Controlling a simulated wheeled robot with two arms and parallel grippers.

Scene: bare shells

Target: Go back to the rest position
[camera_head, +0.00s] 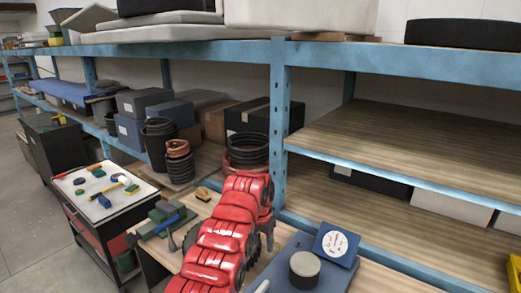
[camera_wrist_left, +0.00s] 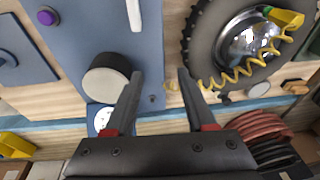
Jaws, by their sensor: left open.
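My left arm is red and reaches up from the bottom middle of the head view. My left gripper (camera_head: 263,238) is small and partly hidden at its far end there. In the left wrist view my left gripper (camera_wrist_left: 159,75) is open, with its two dark fingers apart and nothing between them. It points at a wooden worktop, beside a blue board (camera_wrist_left: 72,40) with a black, pale-topped cylinder (camera_wrist_left: 105,77). The cylinder also shows in the head view (camera_head: 304,268). My right gripper shows in neither view.
A blue gauge (camera_head: 336,243) stands behind the cylinder. A wheel with a chrome hub (camera_wrist_left: 243,38) and a yellow coiled cable (camera_wrist_left: 232,78) lie close to the fingers. A blue-framed shelf (camera_head: 279,120) stands behind. A tool cart (camera_head: 98,193) is at left. The right shelf boards are largely bare.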

